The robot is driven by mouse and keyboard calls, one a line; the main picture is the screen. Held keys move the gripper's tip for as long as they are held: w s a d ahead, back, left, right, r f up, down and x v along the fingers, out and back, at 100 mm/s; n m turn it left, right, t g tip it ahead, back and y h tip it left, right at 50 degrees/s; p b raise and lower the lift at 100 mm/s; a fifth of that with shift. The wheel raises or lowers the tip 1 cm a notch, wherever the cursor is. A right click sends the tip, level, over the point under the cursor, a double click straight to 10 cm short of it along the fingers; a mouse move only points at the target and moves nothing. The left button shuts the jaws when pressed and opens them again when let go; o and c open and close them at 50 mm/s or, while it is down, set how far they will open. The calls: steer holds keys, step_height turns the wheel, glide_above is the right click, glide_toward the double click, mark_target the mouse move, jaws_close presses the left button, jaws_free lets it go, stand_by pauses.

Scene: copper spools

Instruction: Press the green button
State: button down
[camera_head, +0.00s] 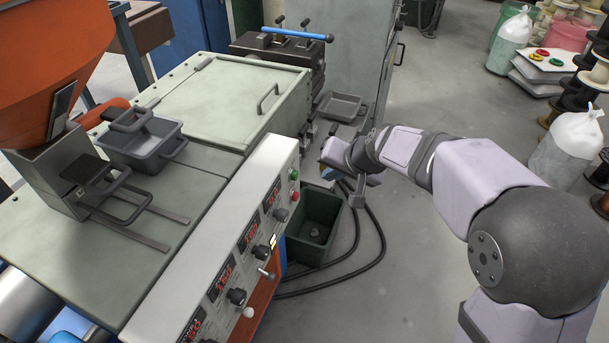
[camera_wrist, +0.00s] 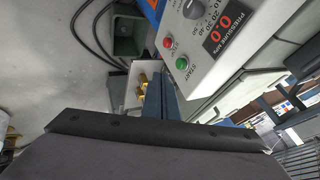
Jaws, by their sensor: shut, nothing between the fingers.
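The green button (camera_head: 294,174) is small and round, on the sloped control panel of the machine. In the wrist view the green button (camera_wrist: 181,63) shows clearly, with the word START beside it. A red button (camera_head: 295,196) is just below it in the head view and it also shows in the wrist view (camera_wrist: 168,43). My gripper (camera_head: 328,172) is shut and empty, to the right of the panel's end. It is apart from the green button in the head view. Its fingertips are hard to make out.
The control panel (camera_head: 195,270) also carries several knobs and red displays. A green bin (camera_head: 318,212) with dark hoses beside it stands on the floor under my gripper. A grey tray (camera_head: 341,106) sits behind it. Open floor lies to the right of the bin.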

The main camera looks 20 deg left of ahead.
mark_target(295, 175)
steer(key=w+a+f+p, duration=0.3)
steer(key=a+f, duration=0.4)
steer(key=a, duration=0.1)
steer(key=shift+w+f+p, duration=0.2)
steer(key=shift+w+p, duration=0.1)
steer(key=shift+w, duration=0.05)
